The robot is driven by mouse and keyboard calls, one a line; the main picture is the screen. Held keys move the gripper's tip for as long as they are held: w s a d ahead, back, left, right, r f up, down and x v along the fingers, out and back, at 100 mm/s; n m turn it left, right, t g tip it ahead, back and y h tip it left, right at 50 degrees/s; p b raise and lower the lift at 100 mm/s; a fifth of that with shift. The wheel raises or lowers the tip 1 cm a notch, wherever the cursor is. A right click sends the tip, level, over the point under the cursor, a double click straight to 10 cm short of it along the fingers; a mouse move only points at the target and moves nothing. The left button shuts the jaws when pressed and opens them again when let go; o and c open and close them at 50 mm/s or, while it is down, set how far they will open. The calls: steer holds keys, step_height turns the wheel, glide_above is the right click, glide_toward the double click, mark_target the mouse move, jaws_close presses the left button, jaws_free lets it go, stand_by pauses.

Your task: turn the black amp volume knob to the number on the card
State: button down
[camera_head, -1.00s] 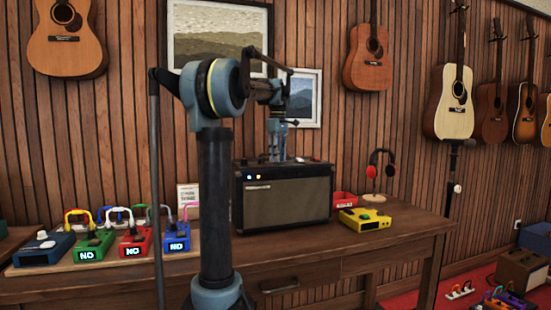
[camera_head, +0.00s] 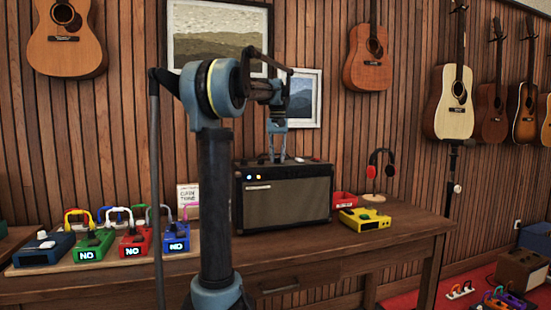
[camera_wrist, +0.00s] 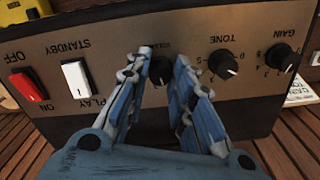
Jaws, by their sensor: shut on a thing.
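The black amp (camera_head: 288,205) stands on the wooden bench, and my gripper (camera_head: 277,158) points straight down at its top panel. In the wrist view, the panel appears upside down. The black volume knob (camera_wrist: 160,70) sits between the fingertips of my gripper (camera_wrist: 163,66), which is shut on it. The fingers partly hide its label and dial numbers, so I cannot read its setting. The white card (camera_head: 188,197) stands left of the amp; its lettering is too small to read. Part of a white card (camera_wrist: 301,92) also shows at the wrist view's right edge.
The tone knob (camera_wrist: 223,65) and gain knob (camera_wrist: 280,57) are close beside the volume knob. A white standby switch (camera_wrist: 76,79) and red power switch (camera_wrist: 29,85) are on the other side. Several coloured pedals and a yellow box (camera_head: 365,219) flank the amp.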

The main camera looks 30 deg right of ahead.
steer(key=m, duration=0.5)
steer(key=shift+m, duration=0.3)
steer(key=m, duration=0.5)
steer(key=shift+w, duration=0.1)
steer(key=m, duration=0.5)
steer(key=shift+m, duration=0.4)
steer(key=m, duration=0.5)
steer(key=shift+m, duration=0.4)
steer(key=c, duration=1.4)
jaws_free()
steer(key=shift+o, duration=0.2)
step_height(320, 180, up, 12)
